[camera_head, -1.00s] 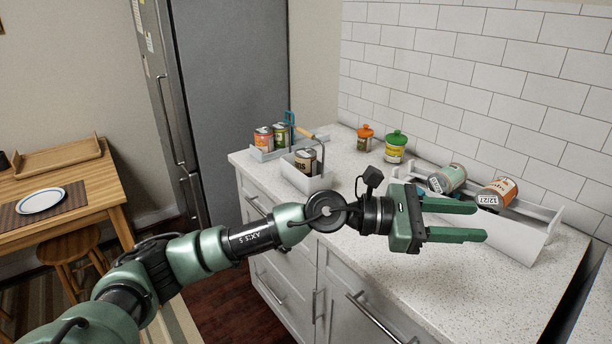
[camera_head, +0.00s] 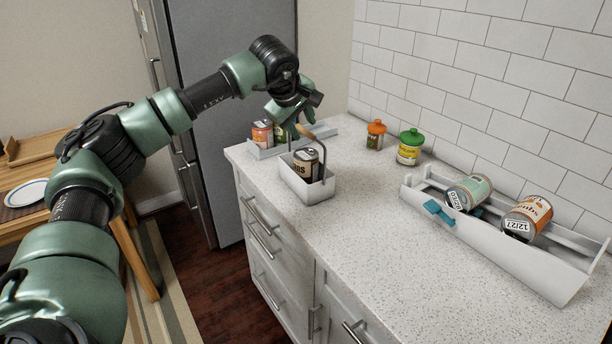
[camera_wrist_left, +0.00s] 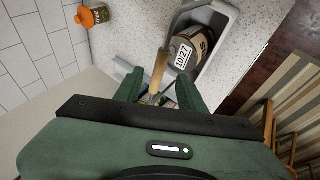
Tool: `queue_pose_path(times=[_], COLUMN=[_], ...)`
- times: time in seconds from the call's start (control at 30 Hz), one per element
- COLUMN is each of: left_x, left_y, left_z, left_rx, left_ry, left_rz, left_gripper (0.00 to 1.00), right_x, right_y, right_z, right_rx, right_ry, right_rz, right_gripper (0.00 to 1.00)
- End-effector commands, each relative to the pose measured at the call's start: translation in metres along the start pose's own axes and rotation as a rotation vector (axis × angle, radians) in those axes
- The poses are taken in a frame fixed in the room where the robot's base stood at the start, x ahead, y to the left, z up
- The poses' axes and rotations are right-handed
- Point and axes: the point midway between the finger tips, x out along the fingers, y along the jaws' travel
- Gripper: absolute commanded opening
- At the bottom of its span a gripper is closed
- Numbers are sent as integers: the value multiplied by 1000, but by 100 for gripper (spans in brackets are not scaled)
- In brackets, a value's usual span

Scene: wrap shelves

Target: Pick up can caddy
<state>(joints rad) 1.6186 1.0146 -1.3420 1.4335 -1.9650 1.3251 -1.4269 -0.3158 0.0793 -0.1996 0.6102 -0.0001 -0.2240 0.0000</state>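The can caddy (camera_head: 308,190) is a small white open box on the counter, with a grey wire bail and a wooden grip (camera_head: 306,131). It holds a dark labelled can (camera_head: 306,164). My left gripper (camera_head: 289,131) points down just above and behind the caddy, at its handle. In the left wrist view, the fingers (camera_wrist_left: 160,90) are apart and the wooden grip (camera_wrist_left: 160,70) shows between them. I cannot tell whether they touch it. The caddy (camera_wrist_left: 212,52) and its can (camera_wrist_left: 187,50) also show there. My right gripper is out of view.
Behind the caddy is a grey-white tray (camera_head: 262,152) with cans. An orange-lidded jar (camera_head: 375,135) and a green-lidded jar (camera_head: 410,147) stand near the tiled wall. A white rack (camera_head: 500,248) with two cans and teal parts lies at right. The middle counter is clear.

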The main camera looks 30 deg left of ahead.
Motion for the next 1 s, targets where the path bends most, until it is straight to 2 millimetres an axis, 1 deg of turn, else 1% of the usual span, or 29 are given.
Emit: queue_pose_path(times=[0.03, 0.13, 0.23, 0.3, 0.4, 0.53, 0.57, 0.6, 0.7, 0.83, 1.0], left_x=[6, 22, 35, 40, 43, 42, 42, 42, 42, 42, 42], left_y=[1, 1, 1, 1, 1, 0, 0, 0, 1, 0, 0], left_z=[-2, -3, -2, -2, -2, -2, -2, -2, -2, -2, -2], left_rx=[-1, -1, -1, 0, -1, -1, -1, -1, -1, -1, -2], left_ry=[0, -1, -1, -1, -2, -2, -2, -2, -2, -2, -3], left_rz=[-3, -3, -1, 0, 2, 2, 2, 2, 2, 2, 1], left_gripper=[40, 40, 40, 40, 40, 40, 37, 26, 0, 0, 0], right_x=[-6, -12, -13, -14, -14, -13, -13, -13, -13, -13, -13], right_y=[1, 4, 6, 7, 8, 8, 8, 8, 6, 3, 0], right_z=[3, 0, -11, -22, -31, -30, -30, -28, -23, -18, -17], right_rx=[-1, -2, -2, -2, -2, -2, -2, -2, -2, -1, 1], right_ry=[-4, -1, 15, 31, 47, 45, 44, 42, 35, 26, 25], right_rz=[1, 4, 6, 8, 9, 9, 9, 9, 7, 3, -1], right_gripper=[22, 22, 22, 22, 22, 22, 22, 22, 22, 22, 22])
